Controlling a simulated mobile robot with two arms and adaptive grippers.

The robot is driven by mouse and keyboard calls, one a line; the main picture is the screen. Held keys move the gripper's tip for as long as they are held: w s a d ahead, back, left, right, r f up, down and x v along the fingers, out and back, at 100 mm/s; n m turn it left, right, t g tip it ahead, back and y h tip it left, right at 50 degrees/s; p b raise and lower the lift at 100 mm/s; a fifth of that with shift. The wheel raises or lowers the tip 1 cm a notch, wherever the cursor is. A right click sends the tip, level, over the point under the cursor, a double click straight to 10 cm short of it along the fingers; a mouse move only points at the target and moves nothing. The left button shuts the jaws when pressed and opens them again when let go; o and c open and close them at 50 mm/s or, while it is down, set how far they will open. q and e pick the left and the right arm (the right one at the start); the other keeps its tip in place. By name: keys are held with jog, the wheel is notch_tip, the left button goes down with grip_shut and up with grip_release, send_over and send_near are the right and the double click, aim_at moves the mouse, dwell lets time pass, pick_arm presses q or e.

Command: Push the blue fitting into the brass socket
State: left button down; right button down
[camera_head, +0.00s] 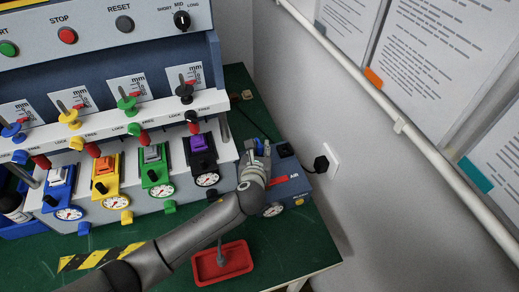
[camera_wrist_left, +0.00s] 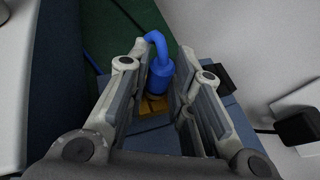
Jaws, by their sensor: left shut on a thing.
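The blue fitting (camera_wrist_left: 160,80), with a bent blue hose or neck on top, is between the two fingers of my left gripper (camera_wrist_left: 166,62) in the left wrist view. My left gripper is shut on it. The brass socket (camera_wrist_left: 152,106) shows as a yellow-brown patch just beyond the fitting's lower end. I cannot tell whether the fitting touches it or stands inside it. In the head view my left gripper (camera_head: 256,151) is over the blue-grey air box (camera_head: 290,188) at the right end of the bench; the fitting is mostly hidden there. My right gripper is not in view.
A panel with coloured levers and gauges (camera_head: 130,180) stands left of the gripper. A black plug (camera_head: 321,164) is in the wall socket at right, close to the air box.

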aim_at(260, 151)
pick_arm(q)
jog(key=shift+f, duration=0.2)
jog(key=c, duration=1.2)
grip_release()
jog(key=shift+r, duration=0.1)
jog(key=v, duration=0.4)
jog(key=shift+s, duration=0.2)
jog(key=s+a, duration=0.1)
jog(key=s, duration=1.1)
jog(key=shift+s+a+r, duration=0.15)
jog(key=shift+s+r, duration=0.05)
jog(key=shift+s, duration=0.05)
